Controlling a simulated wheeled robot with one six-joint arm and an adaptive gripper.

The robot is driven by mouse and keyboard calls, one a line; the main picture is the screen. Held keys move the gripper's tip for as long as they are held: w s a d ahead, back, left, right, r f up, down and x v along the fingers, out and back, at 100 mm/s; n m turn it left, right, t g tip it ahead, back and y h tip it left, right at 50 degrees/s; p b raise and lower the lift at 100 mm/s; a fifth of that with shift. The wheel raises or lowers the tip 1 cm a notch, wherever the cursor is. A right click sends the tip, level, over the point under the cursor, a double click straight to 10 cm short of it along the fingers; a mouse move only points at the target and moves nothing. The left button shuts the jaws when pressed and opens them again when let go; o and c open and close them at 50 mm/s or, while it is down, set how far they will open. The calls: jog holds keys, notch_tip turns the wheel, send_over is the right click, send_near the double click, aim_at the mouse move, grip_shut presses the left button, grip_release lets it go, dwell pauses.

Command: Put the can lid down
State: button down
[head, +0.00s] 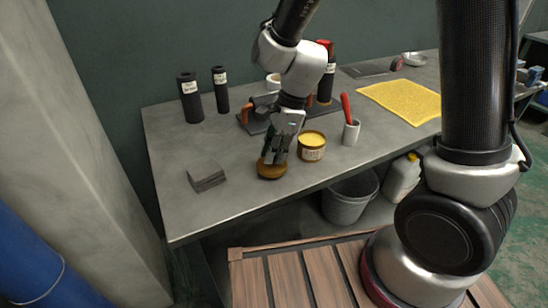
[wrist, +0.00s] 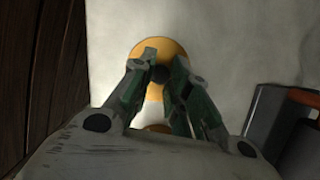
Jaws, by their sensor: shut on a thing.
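The can lid (head: 271,170) is a round, brownish-gold disc beneath my gripper (head: 276,155), at the front part of the grey table. In the wrist view the lid (wrist: 160,46) shows yellow-orange, with a dark knob between the fingertips. My gripper (wrist: 160,73) is shut on this knob. The lid is at or very close to the tabletop; I cannot tell whether it touches. The open can (head: 312,154), with yellow contents, stands upright just to the right of the lid, apart from it.
A grey block stack (head: 206,175) lies left of the lid on the table (head: 240,200). A white cup with a red-handled tool (head: 351,132) stands right of the can. Dark cylinders (head: 190,98) stand behind. A grey bucket (head: 348,200) sits below the table's front edge.

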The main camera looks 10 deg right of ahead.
jog(key=shift+f, duration=1)
jog(key=shift+f, duration=0.1)
jog(key=c, duration=1.4)
grip_release()
jog(key=shift+o, duration=0.2)
jog(key=s+d+r+n+t, duration=0.1)
jog(key=d+r+n, duration=0.1)
jog(key=d+r, duration=0.45)
jog(key=d+r+n, duration=0.1)
jog(key=d+r, duration=0.2)
jog(key=r, duration=0.6)
jog(key=s+d+r+n+t+h, duration=0.1)
jog(key=s+d+r+n, duration=0.2)
jog(key=s+d+n, duration=0.3)
jog(key=s+d+r+n+t+h, duration=0.2)
jog(key=s+d+r+n, duration=0.2)
jog(key=s+d+n, duration=0.3)
jog(key=d, duration=0.4)
jog(key=shift+s+r+n+t, duration=0.15)
jog(key=shift+s+n+t, duration=0.05)
jog(key=shift+n+t, duration=0.1)
